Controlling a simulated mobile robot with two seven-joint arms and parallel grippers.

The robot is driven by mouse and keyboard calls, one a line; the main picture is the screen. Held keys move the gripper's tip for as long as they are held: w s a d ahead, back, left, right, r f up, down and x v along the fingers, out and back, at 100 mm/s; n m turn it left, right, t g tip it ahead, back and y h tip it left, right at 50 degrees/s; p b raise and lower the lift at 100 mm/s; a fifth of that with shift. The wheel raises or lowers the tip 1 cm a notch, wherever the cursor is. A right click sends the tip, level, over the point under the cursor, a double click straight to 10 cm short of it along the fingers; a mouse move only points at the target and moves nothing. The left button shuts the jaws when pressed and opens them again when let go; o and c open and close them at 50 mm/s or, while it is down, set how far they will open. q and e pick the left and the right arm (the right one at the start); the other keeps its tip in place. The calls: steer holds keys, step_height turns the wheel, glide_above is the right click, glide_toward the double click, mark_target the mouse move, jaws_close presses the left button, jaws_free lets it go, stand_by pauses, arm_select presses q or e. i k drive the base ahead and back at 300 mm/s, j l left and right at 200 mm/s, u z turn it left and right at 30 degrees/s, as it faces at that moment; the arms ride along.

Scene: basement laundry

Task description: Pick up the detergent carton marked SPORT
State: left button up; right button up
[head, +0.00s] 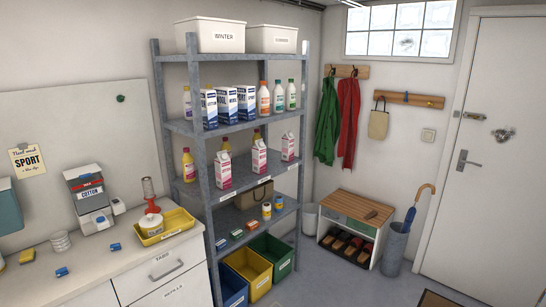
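Several blue-and-white cartons (228,104) stand upright on the upper shelf of the grey shelf unit. Several pink-and-white cartons (259,155) stand on the shelf below, one at its left (223,168) and one at its right (288,146). The print on all these cartons is too small to read, so I cannot tell which is marked SPORT. Neither of my grippers is in view.
The grey shelf unit (201,165) also holds bottles (264,98), white bins (216,36) on top and coloured crates (247,268) below. A counter (90,268) with a dispenser marked COTTON (88,190) and a yellow tray (177,222) stands left.

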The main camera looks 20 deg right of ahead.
mark_target(288, 140)
steer(key=i+l, duration=0.1)
steer(key=l, duration=0.5)
steer(key=i+l, duration=0.1)
steer(key=l, duration=0.5)
steer(key=i+l, duration=0.1)
steer(key=l, duration=0.5)
